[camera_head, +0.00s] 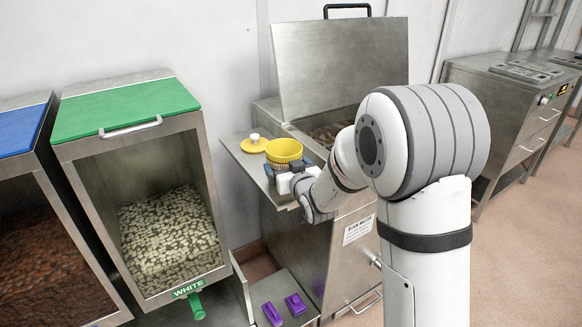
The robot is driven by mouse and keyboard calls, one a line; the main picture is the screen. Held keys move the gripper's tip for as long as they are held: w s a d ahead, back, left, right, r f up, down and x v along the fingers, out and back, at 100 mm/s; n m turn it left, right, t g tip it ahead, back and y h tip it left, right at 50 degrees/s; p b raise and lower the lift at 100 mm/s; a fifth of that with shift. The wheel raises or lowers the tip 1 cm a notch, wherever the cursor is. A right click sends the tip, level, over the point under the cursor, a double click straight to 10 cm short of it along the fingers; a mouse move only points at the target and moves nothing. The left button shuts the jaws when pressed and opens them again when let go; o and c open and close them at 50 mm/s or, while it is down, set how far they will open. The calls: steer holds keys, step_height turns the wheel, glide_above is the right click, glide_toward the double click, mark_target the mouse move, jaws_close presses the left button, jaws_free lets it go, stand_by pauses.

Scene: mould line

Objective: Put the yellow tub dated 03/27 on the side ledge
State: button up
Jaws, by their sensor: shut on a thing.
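A round yellow tub (284,151) is in my gripper (284,173), over the steel side ledge (258,173) on the left of the open steel machine. The tub looks upright and its open top shows. My gripper is shut on its near side, and my arm hides part of the grip. I cannot tell whether the tub's base touches the ledge. No date can be read on it. A yellow lid (254,146) with a white knob lies on the ledge, just left of the tub.
The steel machine (350,65) stands with its hinged cover raised behind my arm. A bin (125,110) with a green lid holds pale pieces at the left. Two purple items (271,314) (296,304) lie on a low steel platform. The ledge's front left part is bare.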

steer(key=shift+f, duration=0.2)
steer(key=o, duration=1.1)
steer(key=shift+r, duration=0.1)
steer(key=shift+r, duration=0.2)
steer(key=v, duration=1.2)
steer(key=shift+f, duration=0.1)
